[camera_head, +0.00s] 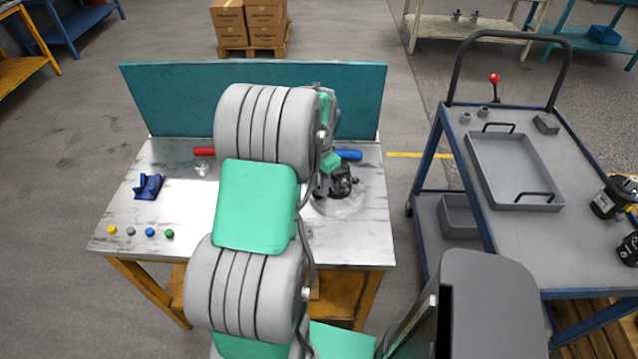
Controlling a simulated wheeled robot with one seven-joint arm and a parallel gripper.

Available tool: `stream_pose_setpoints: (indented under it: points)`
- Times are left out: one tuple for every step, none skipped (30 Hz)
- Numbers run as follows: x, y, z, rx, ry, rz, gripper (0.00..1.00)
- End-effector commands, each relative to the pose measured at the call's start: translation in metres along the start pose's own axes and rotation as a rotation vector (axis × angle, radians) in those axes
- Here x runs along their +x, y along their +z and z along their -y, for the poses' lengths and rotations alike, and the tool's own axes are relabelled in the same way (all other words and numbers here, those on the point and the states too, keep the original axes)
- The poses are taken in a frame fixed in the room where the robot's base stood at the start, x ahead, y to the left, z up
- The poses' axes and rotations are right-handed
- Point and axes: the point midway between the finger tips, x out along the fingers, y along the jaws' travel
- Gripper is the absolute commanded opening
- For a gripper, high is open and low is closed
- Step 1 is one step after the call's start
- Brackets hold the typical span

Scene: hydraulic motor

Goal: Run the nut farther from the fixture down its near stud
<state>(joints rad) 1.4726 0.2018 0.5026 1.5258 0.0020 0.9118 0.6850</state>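A dark motor-like assembly (343,180) stands on a round metal base (345,207) at the right side of the workbench (170,215). My arm rises through the middle of the picture and its green and grey wrist reaches down just left of this assembly. My gripper (322,186) is at the assembly, mostly hidden and too small to read; I cannot see its fingers or anything between them. The studs and the nut on the assembly cannot be made out. Two small grey nut-like pieces (466,117) sit on the cart's back left corner.
A teal back panel (170,95) closes the bench's far side. A cart (590,240) with a grey tray (515,170) stands right, across a gap.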

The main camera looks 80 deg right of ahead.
Motion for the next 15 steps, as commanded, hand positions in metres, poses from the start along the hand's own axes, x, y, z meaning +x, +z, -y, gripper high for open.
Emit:
stream_pose_setpoints:
  points:
    - [-0.0001,0.0,0.0,-0.081,0.0,0.0,0.31]
    - [-0.0001,0.0,0.0,-0.127,0.0,0.0,0.31]
    - [0.0,0.0,0.0,-0.172,0.0,0.0,0.31]
    - [-0.0001,0.0,0.0,-0.195,0.0,0.0,0.31]
    - [-0.0001,0.0,0.0,-0.209,0.0,0.0,0.31]
    - [-0.0001,0.0,0.0,-0.216,0.0,0.0,0.31]
    - [-0.0001,0.0,0.0,-0.217,0.0,0.0,0.31]
    - [-0.0001,0.0,0.0,-0.216,0.0,0.0,0.31]
    - [-0.0001,0.0,0.0,-0.215,0.0,0.0,0.31]
    - [-0.0001,0.0,0.0,-0.215,0.0,0.0,0.31]
    - [-0.0001,0.0,0.0,-0.215,0.0,0.0,0.31]
    - [0.0,0.0001,0.0,-0.215,0.0,0.0,0.31]
    - [0.0,0.0001,0.0,-0.215,0.0,0.0,0.31]
    - [-0.0001,0.0001,0.0,-0.214,0.0,0.0,0.31]
    - [-0.0001,0.0,0.0,-0.214,0.0,0.0,0.31]
